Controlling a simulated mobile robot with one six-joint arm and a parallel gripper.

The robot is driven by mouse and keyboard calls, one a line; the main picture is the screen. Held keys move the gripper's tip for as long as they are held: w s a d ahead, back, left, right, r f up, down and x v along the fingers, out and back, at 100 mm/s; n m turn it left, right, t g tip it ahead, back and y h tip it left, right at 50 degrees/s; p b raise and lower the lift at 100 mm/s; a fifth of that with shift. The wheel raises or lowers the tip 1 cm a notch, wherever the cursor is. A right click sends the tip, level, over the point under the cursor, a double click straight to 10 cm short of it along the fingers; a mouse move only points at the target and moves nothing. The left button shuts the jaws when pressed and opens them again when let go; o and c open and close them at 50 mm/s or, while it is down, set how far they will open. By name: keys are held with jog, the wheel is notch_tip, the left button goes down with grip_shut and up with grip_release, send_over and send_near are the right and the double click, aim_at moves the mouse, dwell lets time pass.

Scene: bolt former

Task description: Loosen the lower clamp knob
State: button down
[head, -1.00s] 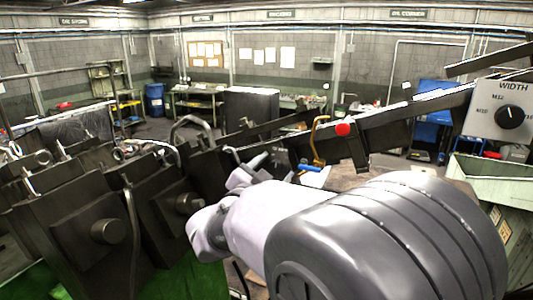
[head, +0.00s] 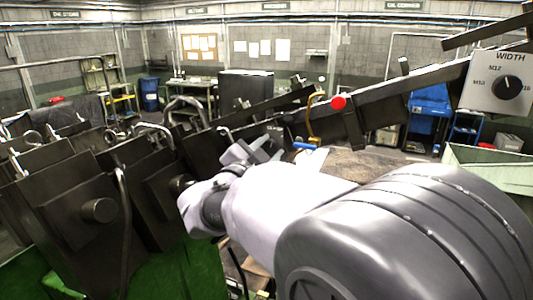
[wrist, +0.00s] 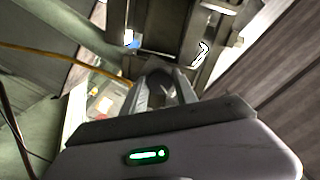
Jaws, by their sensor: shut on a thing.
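The wrist view looks along my gripper (wrist: 165,92), whose two fingers close around a dark, rounded piece (wrist: 154,68). I take this to be the lower clamp knob, but the fingers cover most of it. In the head view my gripper (head: 263,148) is small and grey, beside the inclined rail and left of a blue-handled lever (head: 304,146). My own forearm partly hides the area, and the knob cannot be made out there. A red ball knob (head: 338,102) sits higher on the rail, clear of my gripper.
The dark inclined rail (head: 385,104) runs up to a WIDTH dial panel (head: 497,83) at right. Dark machine blocks (head: 70,215) crowd the left. A yellow cable (wrist: 58,55) crosses the wrist view.

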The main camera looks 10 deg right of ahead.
jog(key=shift+m+b, duration=1)
jog(key=shift+b, duration=0.35)
jog(key=shift+f+m+b, duration=0.2)
jog(key=shift+m+b, duration=0.4)
jog(key=shift+b, duration=0.5)
jog(key=m+b, duration=0.2)
jog(key=shift+b, duration=0.35)
jog(key=shift+r+m, duration=0.3)
jog(key=c, duration=0.8)
grip_release()
jog(key=shift+w, duration=0.15)
jog(key=shift+c, duration=0.2)
jog(key=shift+f, duration=0.1)
jog(key=b+v, duration=0.2)
jog(key=v, duration=0.6)
jog(key=shift+b, duration=0.3)
